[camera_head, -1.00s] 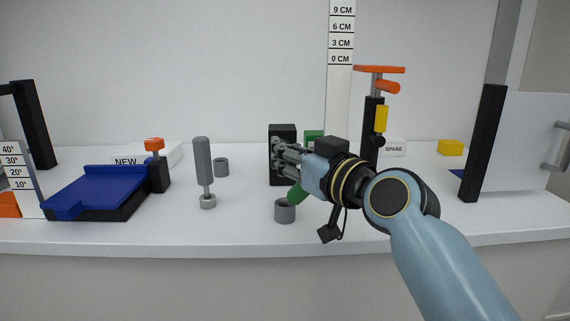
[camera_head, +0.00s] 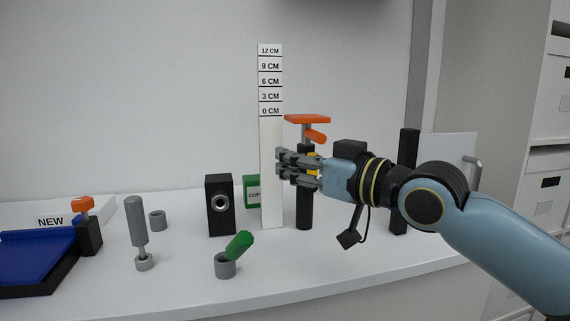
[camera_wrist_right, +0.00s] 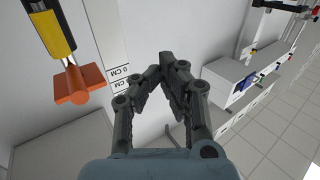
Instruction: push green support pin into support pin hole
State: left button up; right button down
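The green support pin (camera_head: 240,244) leans tilted to the right in a short grey cup (camera_head: 225,266) on the bench in the head view. Left of the pin and farther back stands a black block (camera_head: 214,226) with a grey-ringed round hole (camera_head: 220,203) facing me. My right gripper (camera_head: 279,164) is up in front of the orange-topped post, above and right of the pin, well apart from it. In the right wrist view its fingertips (camera_wrist_right: 162,66) come together with nothing between them. My left gripper is out of view.
An orange-handled post (camera_head: 305,214) with a yellow part stands behind my right fingers, beside a centimetre scale (camera_head: 270,190). A green CLIP box (camera_head: 251,204) is behind. A grey-handled tool (camera_head: 138,222) and a blue tray (camera_head: 35,255) are left. The front right bench is clear.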

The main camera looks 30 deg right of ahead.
jog(key=shift+c, duration=2.1)
grip_release()
